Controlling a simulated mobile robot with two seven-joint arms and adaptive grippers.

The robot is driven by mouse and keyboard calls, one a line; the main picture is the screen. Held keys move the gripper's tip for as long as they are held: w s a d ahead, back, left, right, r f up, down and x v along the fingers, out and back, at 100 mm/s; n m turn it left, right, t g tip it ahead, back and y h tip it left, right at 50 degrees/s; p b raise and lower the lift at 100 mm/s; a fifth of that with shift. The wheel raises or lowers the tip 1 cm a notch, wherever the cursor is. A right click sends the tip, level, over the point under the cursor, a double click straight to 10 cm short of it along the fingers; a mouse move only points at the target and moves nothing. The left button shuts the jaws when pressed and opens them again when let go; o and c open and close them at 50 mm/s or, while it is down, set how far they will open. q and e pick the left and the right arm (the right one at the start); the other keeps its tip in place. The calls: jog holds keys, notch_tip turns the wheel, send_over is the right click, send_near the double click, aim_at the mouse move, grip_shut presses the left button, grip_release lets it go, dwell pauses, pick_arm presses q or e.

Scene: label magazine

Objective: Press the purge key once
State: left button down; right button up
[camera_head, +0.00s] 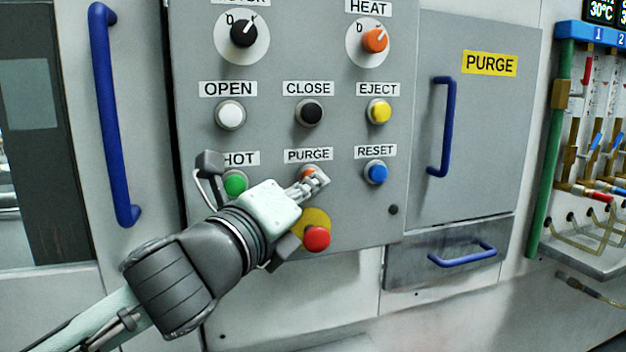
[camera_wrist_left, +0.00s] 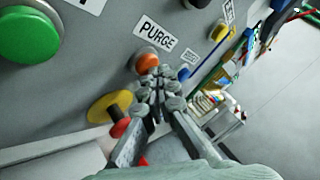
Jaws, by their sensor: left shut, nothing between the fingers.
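The purge key is an orange round button under the PURGE label on the grey panel. In the head view the orange purge key (camera_head: 307,173) is mostly covered by my left gripper (camera_head: 322,180). In the left wrist view the purge key (camera_wrist_left: 147,62) shows just beyond the fingertips of my left gripper (camera_wrist_left: 160,82). The gripper is shut and empty, with its tips at the lower right edge of the key. I cannot tell whether they touch it. My right gripper is not in view.
Near the purge key are the green SHOT button (camera_head: 235,184), the blue RESET button (camera_head: 376,173), the black CLOSE button (camera_head: 311,112) and a red mushroom button (camera_head: 316,238) on a yellow disc. Blue handles (camera_head: 441,127) stand out from the doors at either side.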

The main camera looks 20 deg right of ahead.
pick_arm(q)
jog(key=shift+s, duration=0.8)
jog(key=shift+s, duration=0.1)
jog(key=s+p, duration=0.1)
jog(key=s, duration=0.3)
jog(key=shift+s+d, duration=0.1)
jog(key=shift+s, duration=0.3)
